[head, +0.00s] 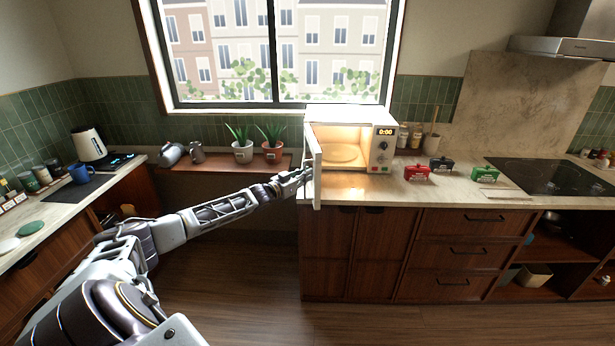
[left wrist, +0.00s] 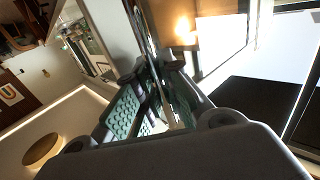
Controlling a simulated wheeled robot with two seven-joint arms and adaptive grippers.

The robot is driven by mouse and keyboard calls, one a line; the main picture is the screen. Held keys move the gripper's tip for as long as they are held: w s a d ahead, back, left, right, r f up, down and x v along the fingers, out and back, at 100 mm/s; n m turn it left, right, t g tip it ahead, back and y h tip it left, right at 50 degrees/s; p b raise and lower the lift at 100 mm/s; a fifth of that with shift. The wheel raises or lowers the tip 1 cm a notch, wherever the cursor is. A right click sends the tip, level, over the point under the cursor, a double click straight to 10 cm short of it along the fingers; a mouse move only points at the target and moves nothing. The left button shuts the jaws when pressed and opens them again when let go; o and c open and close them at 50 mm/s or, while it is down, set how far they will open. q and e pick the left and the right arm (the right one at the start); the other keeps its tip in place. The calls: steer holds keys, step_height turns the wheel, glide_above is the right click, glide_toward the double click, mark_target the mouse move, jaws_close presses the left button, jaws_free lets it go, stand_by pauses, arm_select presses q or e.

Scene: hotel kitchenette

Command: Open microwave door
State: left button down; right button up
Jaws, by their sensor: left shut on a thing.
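The white microwave (head: 352,142) stands on the counter below the window, with its lit inside and round turntable showing. Its door (head: 316,165) is swung wide open to the left and points out toward me. My left gripper (head: 303,176) is at the outer side of the door, near its free edge. In the left wrist view, the green-padded fingers of the left gripper (left wrist: 150,105) are closed on a thin part of the door, which looks like its handle; the exact contact is partly hidden. My right gripper is not in view.
Potted plants (head: 243,151) stand on a low shelf left of the microwave. Red (head: 417,173), black and green boxes sit on the counter to its right, before a cooktop (head: 550,176). The floor (head: 230,270) below my left arm is clear.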

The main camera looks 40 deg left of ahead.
arm_select(q)
steer(key=shift+s+f, duration=0.15)
steer(key=shift+f, duration=0.15)
steer(key=c, duration=1.7)
jaws_free()
steer(key=shift+r, duration=0.1)
steer(key=shift+o, duration=0.9)
steer(key=shift+r, duration=0.15)
steer(key=shift+s, duration=0.2)
steer(key=s+a, duration=0.1)
steer(key=s, duration=1)
steer(key=shift+s+a, duration=0.2)
steer(key=shift+a, duration=0.05)
stand_by(0.4)
